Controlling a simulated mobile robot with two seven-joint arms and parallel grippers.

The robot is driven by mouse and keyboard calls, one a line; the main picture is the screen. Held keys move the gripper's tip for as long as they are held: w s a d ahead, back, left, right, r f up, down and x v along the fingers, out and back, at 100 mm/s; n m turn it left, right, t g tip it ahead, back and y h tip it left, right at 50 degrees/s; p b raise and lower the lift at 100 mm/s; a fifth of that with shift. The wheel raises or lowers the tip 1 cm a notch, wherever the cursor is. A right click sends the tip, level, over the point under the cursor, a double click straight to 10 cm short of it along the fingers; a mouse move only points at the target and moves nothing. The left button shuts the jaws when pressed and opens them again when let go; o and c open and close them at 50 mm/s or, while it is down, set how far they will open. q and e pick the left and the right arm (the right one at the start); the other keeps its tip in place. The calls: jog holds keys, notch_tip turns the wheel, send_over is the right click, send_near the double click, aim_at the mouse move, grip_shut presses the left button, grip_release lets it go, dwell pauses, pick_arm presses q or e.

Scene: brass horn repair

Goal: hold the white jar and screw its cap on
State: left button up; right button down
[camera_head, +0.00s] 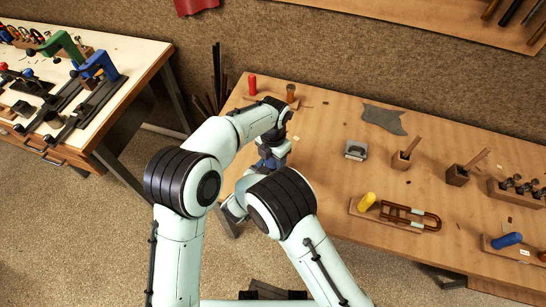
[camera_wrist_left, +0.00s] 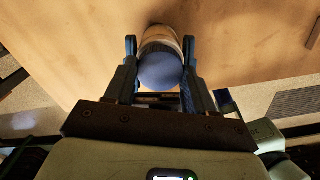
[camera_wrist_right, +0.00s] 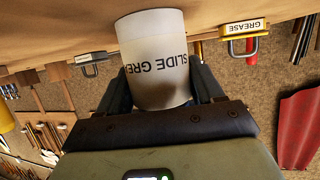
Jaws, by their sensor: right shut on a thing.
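The white jar (camera_wrist_right: 158,60), printed with "SLIDE GRE…", appears upside down in the right wrist view. My right gripper (camera_wrist_right: 160,92) is shut around it. In the left wrist view, a blue-grey round face (camera_wrist_left: 160,70), apparently the cap, lies between the fingers of my left gripper (camera_wrist_left: 160,48), with a pale, tan-lit rim (camera_wrist_left: 161,31) beyond it. I cannot tell whether these fingers press on it or whether the cap is seated. In the head view my left gripper (camera_head: 267,160) points down near the bench's left end; my arms hide the jar and right gripper.
The workbench (camera_head: 330,120) holds a red-handled tool (camera_head: 252,85), a small grey block (camera_head: 355,150), wooden tool blocks (camera_head: 402,160) and a yellow-handled tool (camera_head: 367,201). A grey cloth (camera_head: 383,118) lies at the back. Another table (camera_head: 140,55) with clamps stands left.

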pick_arm(q)
jog(key=m, duration=0.6)
jog(key=o, duration=1.1)
jog(key=shift+o, duration=0.2)
jog(key=shift+r, duration=2.25)
jog(key=shift+o, duration=0.4)
jog(key=shift+m, duration=0.4)
